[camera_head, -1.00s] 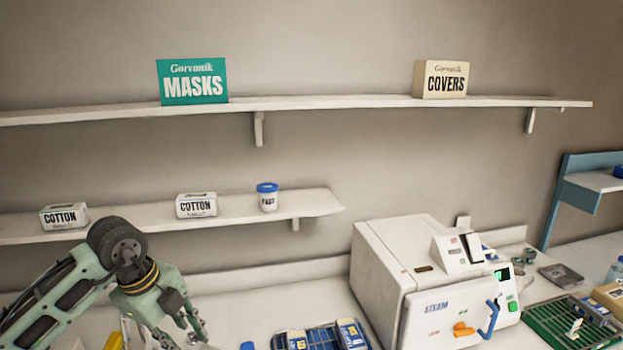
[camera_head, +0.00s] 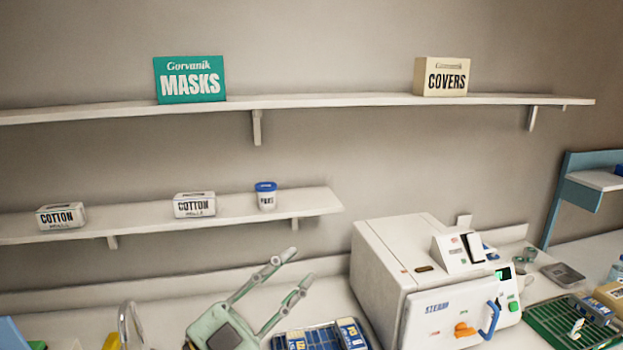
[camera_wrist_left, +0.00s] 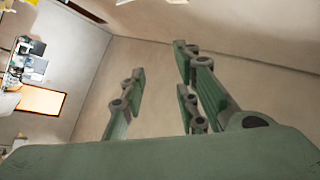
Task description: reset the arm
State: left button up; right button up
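My left gripper (camera_head: 291,270) is at the bottom centre of the head view, above the counter and to the left of the white steam sterilizer (camera_head: 385,270). Its two green-grey fingers point up and to the right, spread apart with nothing between them. In the left wrist view the fingers (camera_wrist_left: 157,72) are also apart and empty, with plain wall and ceiling beyond. The left forearm is mostly out of the head view. My right gripper is not in view.
A lower shelf (camera_head: 130,228) holds cotton boxes (camera_head: 194,205) and a blue-lidded jar (camera_head: 266,197). A green rack (camera_head: 545,315) stands right of the sterilizer.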

pick_arm(q)
jog(key=w+a+f+n+t+y, duration=0.35)
jog(key=a+n+t+y, duration=0.35)
jog(key=a+n+y, duration=0.3)
jog(key=s+a+f+n+g+y, duration=0.2)
jog(key=a+f+n+g+y, duration=0.15)
jog(key=f, duration=0.45)
jog(key=s+a+f+n+g+y, duration=0.3)
jog(key=a+f+n+y, duration=0.15)
jog(key=f, duration=0.45)
jog(key=s+f+g, duration=0.5)
jog(key=s+f, duration=0.4)
jog(key=s, duration=0.2)
jog(key=s+f+g, duration=0.6)
jog(key=s+f, duration=0.2)
jog(key=s, duration=0.4)
jog(key=s+f+m+g+b, duration=0.1)
jog(key=s+f+b, duration=0.15)
jog(key=f, duration=1.45)
jog(key=s+f+g+b, duration=0.1)
jog(key=f+b, duration=0.3)
jog(key=f, duration=1.3)
jog(key=s+a+f+b, duration=0.2)
jog(key=s+f+b, duration=0.1)
jog(key=s+f, duration=1.3)
notch_tip(320, 180, down, 3)
jog(key=shift+f+g+b, duration=0.1)
jog(key=shift+g+b, duration=0.3)
jog(key=shift+g, duration=0.05)
